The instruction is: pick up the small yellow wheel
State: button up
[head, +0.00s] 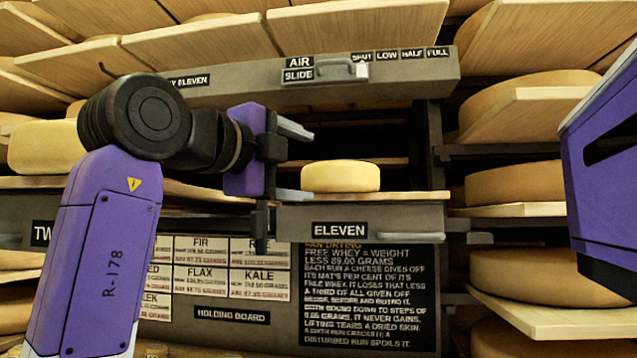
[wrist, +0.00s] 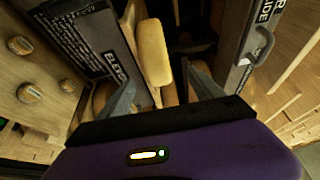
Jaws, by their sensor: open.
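The small yellow wheel (head: 340,176) lies flat on the ledge (head: 405,196) above the label ELEVEN, in front of a dark opening. In the wrist view the wheel (wrist: 154,52) appears edge-on, ahead of the fingers and nearer the left one. My gripper (head: 297,162) is open and empty, just left of the wheel in the head view, with one finger higher and one lower. In the wrist view my gripper's fingers (wrist: 163,90) spread apart below the wheel. The head view does not show clearly how far the fingertips are from it.
An overhead panel (head: 380,82) with an AIR SLIDE handle (head: 340,68) spans above. A dark post (head: 433,150) stands right of the wheel. Shelves with large wheels (head: 515,187) line the right. Another yellow cheese (head: 45,147) sits at left. The sign board (head: 370,295) hangs below.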

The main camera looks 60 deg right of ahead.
aim_at(324, 174)
jog(key=d+p, duration=0.1)
jog(key=d, duration=0.1)
jog(key=d+p, duration=0.1)
jog(key=d, duration=0.2)
jog(key=d+p, duration=0.1)
jog(key=d, duration=0.1)
jog(key=shift+s+d+f, duration=0.15)
jog(key=shift+d+f, duration=0.25)
grip_shut()
jog(key=shift+r, duration=0.15)
